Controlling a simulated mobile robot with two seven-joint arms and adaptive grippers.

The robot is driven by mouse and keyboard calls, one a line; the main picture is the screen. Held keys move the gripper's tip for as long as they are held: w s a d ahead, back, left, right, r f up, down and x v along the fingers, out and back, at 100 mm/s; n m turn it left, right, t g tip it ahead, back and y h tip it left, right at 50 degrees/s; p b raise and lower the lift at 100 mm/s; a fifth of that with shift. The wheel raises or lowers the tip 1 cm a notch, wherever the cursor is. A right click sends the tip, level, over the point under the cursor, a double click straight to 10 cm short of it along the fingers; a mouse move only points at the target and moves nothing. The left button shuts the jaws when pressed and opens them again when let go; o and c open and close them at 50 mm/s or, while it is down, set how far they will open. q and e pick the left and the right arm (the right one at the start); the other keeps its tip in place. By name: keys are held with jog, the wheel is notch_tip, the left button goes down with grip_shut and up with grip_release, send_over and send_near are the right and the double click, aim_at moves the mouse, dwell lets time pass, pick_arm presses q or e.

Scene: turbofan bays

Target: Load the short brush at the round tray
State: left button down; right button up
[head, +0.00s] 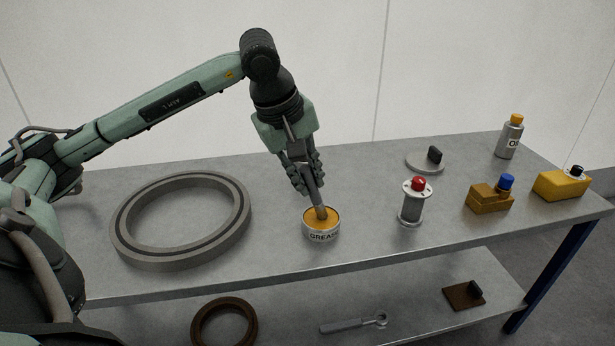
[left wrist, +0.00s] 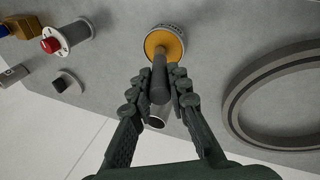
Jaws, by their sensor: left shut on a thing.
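The short brush (head: 319,204) is a grey rod held by my left gripper (head: 306,178). It points down and leans slightly, and its lower end is at the orange grease in the round tray (head: 321,235), a low tin marked GREASE. Whether its tip is sunk in the grease or just touching cannot be told. In the left wrist view the fingers (left wrist: 158,88) close on both sides of the brush (left wrist: 159,72), with the orange-topped round tray (left wrist: 165,40) beyond it. The brush's bristle end is hidden. My right gripper is not in view.
A large grey ring (head: 128,240) lies left of the tin. To the right stand a red-topped spool (head: 411,208), a grey disc with a black knob (head: 425,163), yellow blocks (head: 488,198) and an oil bottle (head: 509,140). A lower shelf (head: 420,312) holds a wrench (head: 352,325) and brown parts.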

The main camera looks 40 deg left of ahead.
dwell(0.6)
pick_arm(q)
jog(key=shift+r+p, duration=2.7)
jog(key=shift+r, duration=0.8)
